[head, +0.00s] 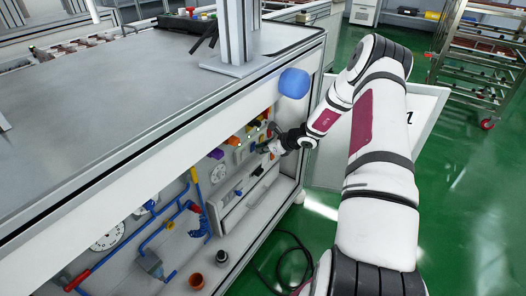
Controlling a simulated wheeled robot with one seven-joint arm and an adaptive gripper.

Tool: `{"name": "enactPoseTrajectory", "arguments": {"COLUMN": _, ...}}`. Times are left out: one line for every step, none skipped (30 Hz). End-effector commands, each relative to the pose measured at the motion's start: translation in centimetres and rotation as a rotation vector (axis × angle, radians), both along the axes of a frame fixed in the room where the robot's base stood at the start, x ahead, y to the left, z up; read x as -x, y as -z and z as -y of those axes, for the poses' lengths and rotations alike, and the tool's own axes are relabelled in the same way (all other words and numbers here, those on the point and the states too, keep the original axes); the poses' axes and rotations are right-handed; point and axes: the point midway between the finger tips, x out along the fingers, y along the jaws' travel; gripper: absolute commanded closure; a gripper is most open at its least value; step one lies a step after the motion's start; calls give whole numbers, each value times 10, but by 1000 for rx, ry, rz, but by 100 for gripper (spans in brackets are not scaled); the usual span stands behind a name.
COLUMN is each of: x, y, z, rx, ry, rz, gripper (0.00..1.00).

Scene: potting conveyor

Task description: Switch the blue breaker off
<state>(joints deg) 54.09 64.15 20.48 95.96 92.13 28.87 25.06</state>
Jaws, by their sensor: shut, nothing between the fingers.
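My gripper (265,148) is shut and empty, close to the panel inside the open cabinet under the grey worktop. It is near a row of small coloured parts and partly covers the right end of that row. A small blue part (238,192) sits lower on the panel, below and left of my gripper. I cannot tell whether it is the blue breaker, or how any lever is set. Contact between my fingers and the panel cannot be made out.
The worktop (130,95) overhangs the panel. Blue pipes (165,225), a brown pot (196,281) and a dark pot (222,257) are lower left. An open white door (425,115) stands behind my arm.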

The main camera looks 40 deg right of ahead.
Motion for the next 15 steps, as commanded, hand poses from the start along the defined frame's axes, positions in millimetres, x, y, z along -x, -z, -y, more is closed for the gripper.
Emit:
{"name": "enactPoseTrajectory", "arguments": {"x": 0, "y": 0, "z": 0, "rx": 0, "ry": 0, "rz": 0, "gripper": 100}}
{"name": "enactPoseTrajectory", "arguments": {"x": 0, "y": 0, "z": 0, "rx": 0, "ry": 0, "rz": 0, "gripper": 100}}
{"name": "enactPoseTrajectory", "arguments": {"x": -1, "y": 0, "z": 0, "rx": 0, "ry": 0, "rz": 0, "gripper": 100}}
{"name": "enactPoseTrajectory", "arguments": {"x": -2, "y": -1, "z": -1, "rx": 0, "ry": -1, "rz": 0, "gripper": 100}}
{"name": "enactPoseTrajectory", "arguments": {"x": -4, "y": -3, "z": -2, "rx": 1, "ry": -2, "rz": 1, "gripper": 100}}
{"name": "enactPoseTrajectory", "arguments": {"x": -8, "y": -5, "z": -4, "rx": 3, "ry": -4, "rz": -2, "gripper": 100}}
{"name": "enactPoseTrajectory", "arguments": {"x": -8, "y": -5, "z": -4, "rx": 3, "ry": -3, "rz": -7, "gripper": 100}}
{"name": "enactPoseTrajectory", "arguments": {"x": -7, "y": -4, "z": -3, "rx": 3, "ry": -1, "rz": -7, "gripper": 100}}
{"name": "enactPoseTrajectory", "arguments": {"x": -7, "y": -4, "z": -3, "rx": 1, "ry": -1, "rz": -6, "gripper": 100}}
{"name": "enactPoseTrajectory", "arguments": {"x": -7, "y": -4, "z": -3, "rx": 1, "ry": -1, "rz": -6, "gripper": 100}}
{"name": "enactPoseTrajectory", "arguments": {"x": -7, "y": -4, "z": -3, "rx": 1, "ry": -1, "rz": -6, "gripper": 100}}
{"name": "enactPoseTrajectory", "arguments": {"x": -7, "y": -4, "z": -3, "rx": 1, "ry": -1, "rz": -6, "gripper": 100}}
{"name": "enactPoseTrajectory", "arguments": {"x": -7, "y": -4, "z": -3, "rx": 1, "ry": -1, "rz": -6, "gripper": 100}}
{"name": "enactPoseTrajectory", "arguments": {"x": -7, "y": -4, "z": -3, "rx": 1, "ry": -1, "rz": -6, "gripper": 100}}
{"name": "enactPoseTrajectory", "arguments": {"x": -7, "y": -5, "z": -3, "rx": 1, "ry": -1, "rz": -6, "gripper": 100}}
